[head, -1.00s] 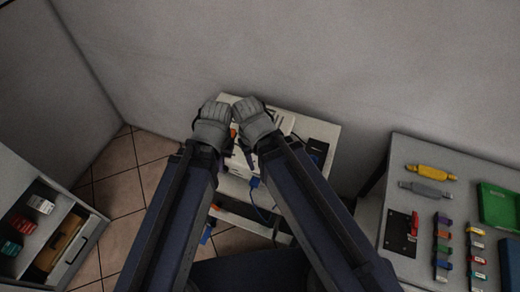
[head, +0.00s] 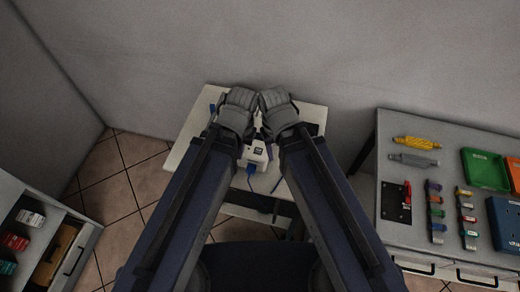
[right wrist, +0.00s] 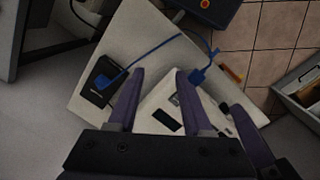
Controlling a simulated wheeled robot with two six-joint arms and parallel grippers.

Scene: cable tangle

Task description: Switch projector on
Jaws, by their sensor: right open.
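A white box-shaped device, likely the projector (head: 257,154), sits on a small white table (head: 186,148), between and below my two forearms in the head view. In the right wrist view the white device (right wrist: 152,108) shows a dark rectangular patch on top. My right gripper (right wrist: 158,74) is open, its two purple fingers apart over the device with nothing seen between them. My left gripper (head: 238,104) is close beside the right one in the head view; its fingertips are hidden there. A purple finger-like part also shows at the lower right of the wrist view. No switch can be made out.
A black device (right wrist: 101,82) with a blue cable (right wrist: 160,48) lies on the table beside the projector. A grey cabinet (head: 362,192) with coloured connectors and a green tray (head: 482,166) stands at right. An open-fronted drawer unit (head: 90,236) is at left. A wall closes the back.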

